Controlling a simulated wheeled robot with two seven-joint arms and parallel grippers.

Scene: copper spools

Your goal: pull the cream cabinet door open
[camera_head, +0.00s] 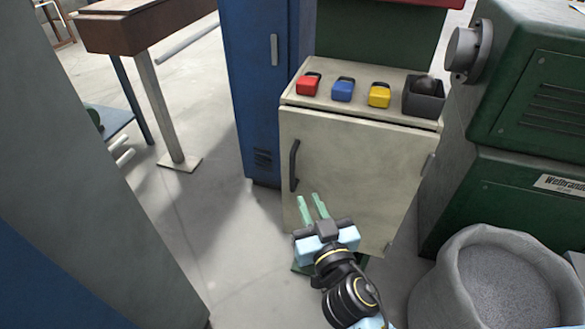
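The cream cabinet (290,96) stands in the middle of the view. Its cream door (356,167) appears shut, with a dark vertical handle (294,165) near the door's left edge. Hinges show at the right edge. My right gripper (311,202) is below the handle in the picture, in front of the door's lower part. Its two green fingers point up and are apart, with nothing between them. The fingers do not touch the handle. My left gripper is not in view.
Red (308,84), blue (343,89) and yellow (379,95) items and a dark box (423,97) sit on the cabinet top. A blue locker (258,90) stands left, a green machine (530,120) right, and a grey sack (490,285) at front right. Floor left of the cabinet is clear.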

